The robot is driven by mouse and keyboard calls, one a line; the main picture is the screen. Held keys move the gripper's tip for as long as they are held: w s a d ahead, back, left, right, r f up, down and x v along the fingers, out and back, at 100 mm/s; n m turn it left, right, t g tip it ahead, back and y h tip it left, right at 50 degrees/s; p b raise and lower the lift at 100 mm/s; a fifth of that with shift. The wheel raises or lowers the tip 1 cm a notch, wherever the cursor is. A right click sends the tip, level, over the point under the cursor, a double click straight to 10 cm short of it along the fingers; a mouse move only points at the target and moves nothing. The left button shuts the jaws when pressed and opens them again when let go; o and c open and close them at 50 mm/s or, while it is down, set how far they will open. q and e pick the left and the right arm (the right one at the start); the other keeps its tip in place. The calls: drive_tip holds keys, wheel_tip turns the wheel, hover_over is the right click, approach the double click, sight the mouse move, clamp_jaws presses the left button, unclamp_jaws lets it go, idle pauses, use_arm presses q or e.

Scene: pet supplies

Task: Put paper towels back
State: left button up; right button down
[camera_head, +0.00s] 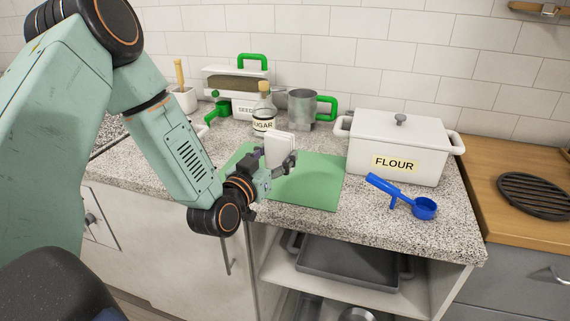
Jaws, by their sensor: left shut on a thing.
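A small white block-like bundle (279,147), which looks like the paper towels, stands upright in my left gripper (281,166). The gripper is shut on its lower part, and its fingers hide some of it. The bundle is over the left part of a green mat (312,190) on the speckled counter. I cannot tell whether its bottom touches the mat. My right gripper is not in view.
Behind the bundle stand a sugar bottle (264,118), a metal cup with a green handle (301,108) and a seed box (240,82). A white flour bin (398,147) and a blue scoop (424,208) are to the right. The mat's right part is bare.

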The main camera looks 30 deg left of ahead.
use_arm(q)
drive_tip(key=w+a+r+n+y, duration=0.2)
drive_tip(key=a+r+y, duration=0.1)
drive_tip(key=a, duration=0.2)
drive_tip(key=shift+g, duration=0.3)
drive_tip(key=f, duration=0.3)
drive_tip(key=f+b, duration=0.1)
drive_tip(key=f, duration=0.1)
drive_tip(key=shift+s+a+f, duration=0.1)
drive_tip(key=shift+a, duration=0.15)
drive_tip(key=shift+d+f, duration=0.1)
drive_tip(key=shift+f, duration=0.1)
drive_tip(key=f, duration=0.2)
drive_tip(key=f+b, duration=0.1)
drive_tip(key=f, duration=0.1)
drive_tip(key=shift+a, duration=0.25)
drive_tip(key=shift+d+f, duration=0.1)
drive_tip(key=shift+f, duration=0.05)
drive_tip(key=shift+d, duration=0.1)
